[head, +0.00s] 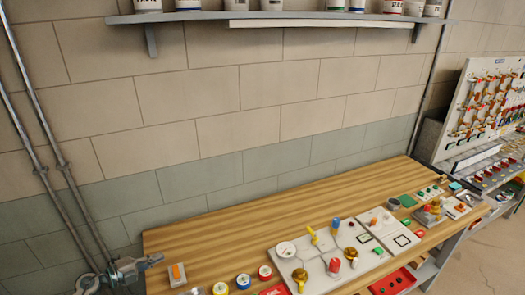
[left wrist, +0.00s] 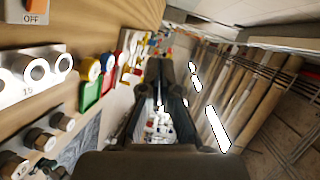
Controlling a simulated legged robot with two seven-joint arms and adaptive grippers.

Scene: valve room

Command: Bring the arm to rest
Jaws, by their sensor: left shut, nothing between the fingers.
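My left gripper (head: 158,259) is at the bottom left of the head view, by the left end of the wooden workbench (head: 200,240). Its grey fingers point to the right and hold nothing. In the left wrist view the dark fingers (left wrist: 166,68) reach forward from the bottom middle, shut and empty. The contact between the very tips is too small to make out. My right gripper is in neither view.
A valve panel (head: 315,262) lies on the bench, with an orange switch (head: 177,274) near the gripper. A shelf (head: 280,17) with cans hangs above. Pipes (head: 45,150) run down the left wall. A pegboard (head: 490,95) stands right. The bench's back left is clear.

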